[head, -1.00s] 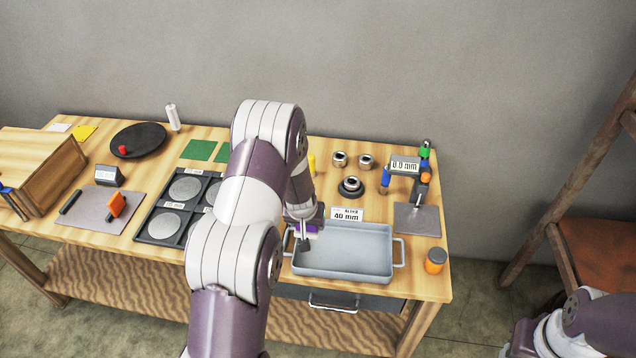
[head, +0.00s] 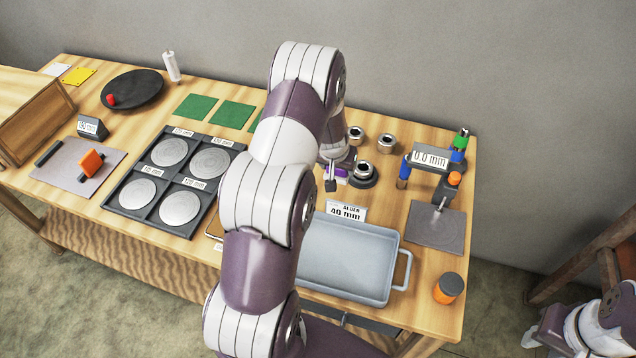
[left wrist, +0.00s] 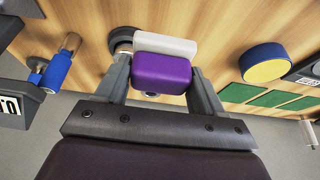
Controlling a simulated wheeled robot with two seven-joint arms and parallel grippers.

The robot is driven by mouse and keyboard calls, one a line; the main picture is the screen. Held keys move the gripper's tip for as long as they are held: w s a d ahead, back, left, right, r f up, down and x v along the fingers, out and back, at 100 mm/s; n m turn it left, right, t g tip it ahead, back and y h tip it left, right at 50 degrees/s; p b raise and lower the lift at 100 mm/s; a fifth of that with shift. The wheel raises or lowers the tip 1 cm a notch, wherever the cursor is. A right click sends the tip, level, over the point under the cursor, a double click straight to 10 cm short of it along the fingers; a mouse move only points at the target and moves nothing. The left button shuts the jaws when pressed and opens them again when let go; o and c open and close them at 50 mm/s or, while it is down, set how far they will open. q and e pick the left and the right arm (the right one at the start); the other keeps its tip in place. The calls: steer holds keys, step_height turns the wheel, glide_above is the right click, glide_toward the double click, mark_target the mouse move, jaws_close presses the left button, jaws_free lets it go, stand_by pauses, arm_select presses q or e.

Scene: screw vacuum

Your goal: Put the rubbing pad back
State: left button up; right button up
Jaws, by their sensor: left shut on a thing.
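The rubbing pad is a small block with a purple part and a pale grey part. It shows between my left gripper's fingers in the left wrist view (left wrist: 161,72). In the head view only a purple strip of the pad (head: 335,172) shows. My left gripper (head: 332,176) is shut on the pad, behind the tray and close to a dark ring-shaped piece (head: 362,175). I cannot tell whether the pad touches the table. My right arm is at the lower right edge; its gripper is not clear.
A grey tray (head: 350,285) stands in front, with an "ALDER 40 mm" card (head: 346,211) behind it. Metal rings (head: 387,143) stand behind the dark piece. Round discs (head: 168,152) lie left.

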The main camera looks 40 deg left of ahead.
arm_select(q)
steer(key=a+f, duration=0.1)
steer(key=a, duration=0.1)
steer(key=a+f, duration=0.2)
steer(key=a, duration=0.1)
steer(key=a+f, duration=0.2)
steer(key=a, duration=0.1)
steer(key=shift+w+f, duration=0.15)
steer(key=shift+w, duration=0.2)
steer(key=f, duration=0.3)
steer(key=shift+s+f+b, duration=0.2)
steer(key=shift+s+b, duration=0.1)
steer(key=shift+b, duration=0.05)
steer(key=shift+w+a+f, duration=0.1)
steer(key=shift+w+f, duration=0.05)
steer(key=shift+f, duration=0.15)
steer(key=shift+f+b, duration=0.15)
steer(key=shift+b, duration=0.15)
steer(key=o, duration=1)
